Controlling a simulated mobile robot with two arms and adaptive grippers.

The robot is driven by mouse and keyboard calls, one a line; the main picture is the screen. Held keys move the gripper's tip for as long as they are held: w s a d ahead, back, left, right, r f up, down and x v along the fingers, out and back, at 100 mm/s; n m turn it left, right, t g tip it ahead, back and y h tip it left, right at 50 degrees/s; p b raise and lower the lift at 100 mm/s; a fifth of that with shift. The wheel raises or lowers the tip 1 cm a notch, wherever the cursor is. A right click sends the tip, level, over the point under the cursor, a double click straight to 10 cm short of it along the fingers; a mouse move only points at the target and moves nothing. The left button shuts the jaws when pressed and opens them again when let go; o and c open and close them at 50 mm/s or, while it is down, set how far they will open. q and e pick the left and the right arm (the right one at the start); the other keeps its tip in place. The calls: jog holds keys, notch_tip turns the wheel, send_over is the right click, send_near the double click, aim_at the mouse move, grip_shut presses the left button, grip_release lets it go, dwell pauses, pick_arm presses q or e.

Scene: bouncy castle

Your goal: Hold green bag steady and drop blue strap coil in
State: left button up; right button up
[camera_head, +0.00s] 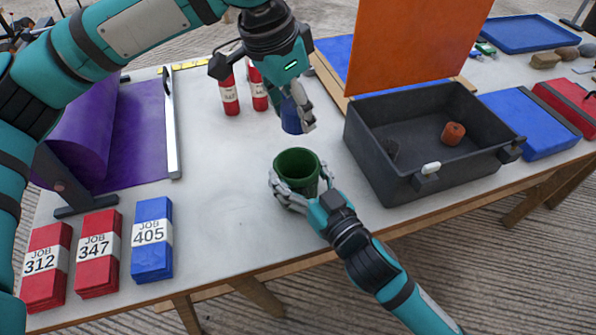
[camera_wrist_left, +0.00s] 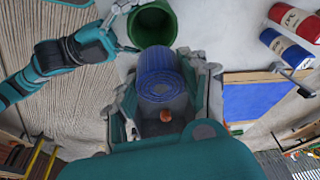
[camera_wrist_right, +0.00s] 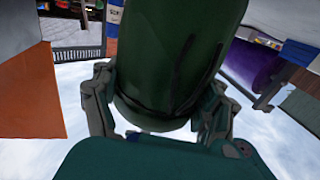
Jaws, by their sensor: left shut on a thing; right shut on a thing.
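The green bag (camera_head: 298,160) stands upright on the table with its round mouth open upward. My right gripper (camera_head: 294,197) is shut around its lower part; the bag's side fills the right wrist view (camera_wrist_right: 180,60). The blue strap coil (camera_head: 291,117) is in my left gripper (camera_head: 296,118), which is shut on it above and slightly behind the bag's mouth. In the left wrist view the coil (camera_wrist_left: 160,82) shows its spiral end between the fingers, and the green bag (camera_wrist_left: 152,24) is just beyond it. The coil is apart from the bag in the head view.
A dark grey case (camera_head: 400,150) with an orange roll (camera_head: 453,133) inside stands to the right. Two red rolls (camera_head: 229,95) stand behind. Red and blue stacks labelled JOB (camera_head: 152,240) lie front left, near a purple roll (camera_head: 85,135). The table front is clear.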

aim_at(284, 111)
pick_arm(q)
notch_tip(284, 111, down, 7)
dwell(0.8)
jog(key=shift+f, duration=0.1)
jog(key=o, duration=1.3)
jog(key=shift+c, duration=0.2)
jog(key=v, duration=1.2)
